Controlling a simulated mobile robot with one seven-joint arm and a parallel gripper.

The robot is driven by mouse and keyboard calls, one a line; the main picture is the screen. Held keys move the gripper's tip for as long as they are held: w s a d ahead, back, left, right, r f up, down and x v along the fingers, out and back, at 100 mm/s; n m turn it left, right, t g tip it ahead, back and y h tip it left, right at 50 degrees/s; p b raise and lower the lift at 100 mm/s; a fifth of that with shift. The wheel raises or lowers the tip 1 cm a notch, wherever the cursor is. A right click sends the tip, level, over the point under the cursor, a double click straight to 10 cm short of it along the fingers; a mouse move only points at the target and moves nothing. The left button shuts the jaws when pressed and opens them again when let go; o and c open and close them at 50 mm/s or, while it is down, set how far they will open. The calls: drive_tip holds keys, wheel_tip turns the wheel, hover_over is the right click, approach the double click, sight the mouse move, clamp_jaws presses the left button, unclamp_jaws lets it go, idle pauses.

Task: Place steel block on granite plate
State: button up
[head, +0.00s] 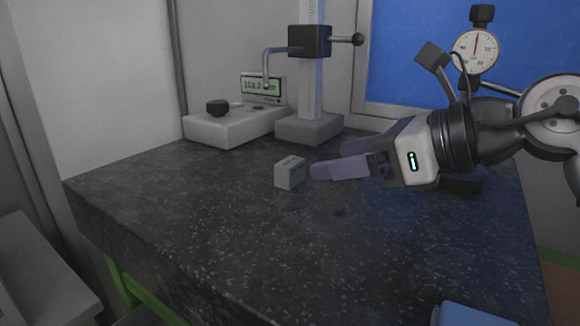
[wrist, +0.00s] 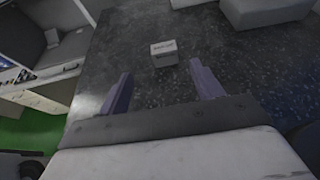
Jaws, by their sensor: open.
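The steel block (head: 290,172) is a small light-grey block with a marking on it. It stands on the dark speckled granite plate (head: 200,215), left of my gripper in the head view. My gripper (head: 318,162) is open, with its purple fingers pointing left toward the block and nothing between them. In the wrist view the block (wrist: 164,53) lies beyond the fingertips of my gripper (wrist: 160,75), roughly centred between them and apart from them. The granite plate (wrist: 130,40) shows beneath it.
A height gauge (head: 310,75) and a white device with a display (head: 230,123) stand at the back of the plate. A dial gauge (head: 475,50) is at the upper right. A blue object (head: 470,314) is at the front right. The plate's front middle is clear.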

sight(298, 165)
drive_tip(key=x, duration=0.4)
drive_tip(key=shift+w+a+f, duration=0.15)
drive_tip(key=shift+a, duration=0.05)
drive_tip(key=shift+w+d+p+x, duration=0.15)
drive_tip(key=shift+p+x, duration=0.2)
drive_tip(key=shift+x, duration=1)
drive_tip(key=shift+w+d+p+x, duration=0.1)
drive_tip(key=shift+p+x, duration=0.25)
drive_tip(key=shift+x, duration=0.95)
drive_tip(key=c, duration=1.4)
